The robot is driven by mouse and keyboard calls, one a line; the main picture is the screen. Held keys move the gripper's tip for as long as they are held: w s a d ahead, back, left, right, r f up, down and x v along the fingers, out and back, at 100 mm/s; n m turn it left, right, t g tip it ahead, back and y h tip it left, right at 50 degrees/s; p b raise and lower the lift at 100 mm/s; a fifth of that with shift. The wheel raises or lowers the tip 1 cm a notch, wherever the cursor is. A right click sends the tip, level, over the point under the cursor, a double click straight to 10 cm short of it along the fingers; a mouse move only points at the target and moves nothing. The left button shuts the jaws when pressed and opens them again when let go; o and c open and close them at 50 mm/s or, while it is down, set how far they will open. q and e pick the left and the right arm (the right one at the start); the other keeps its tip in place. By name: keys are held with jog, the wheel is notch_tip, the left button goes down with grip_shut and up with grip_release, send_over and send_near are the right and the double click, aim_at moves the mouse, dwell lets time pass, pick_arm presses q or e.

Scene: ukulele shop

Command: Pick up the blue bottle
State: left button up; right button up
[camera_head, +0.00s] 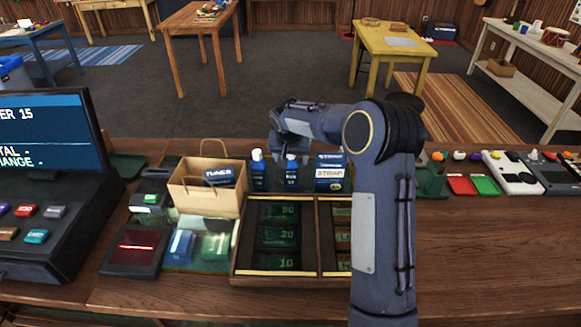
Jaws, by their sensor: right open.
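Two small dark blue bottles stand upright at the back of the counter, behind the cash tray. The left bottle (258,175) is beside a paper bag. The right bottle (291,176) is beside a blue and white strap box. My right arm comes in from the lower right and bends left over the counter. My right gripper (284,151) is open, close to the tops of the bottles and nearest the right one. I cannot tell whether it touches either bottle. My left gripper is not in view.
The paper bag (209,190) holds a dark tuner box. The wooden cash tray (236,264) lies in front of the bottles, and the strap box (329,172) stands to their right. A register (40,215) fills the left. The counter's right front (490,250) is clear.

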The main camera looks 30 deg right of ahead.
jog(key=shift+f, duration=0.2)
jog(key=c, duration=1.2)
jog(key=shift+o, duration=0.2)
jog(key=shift+r, duration=0.1)
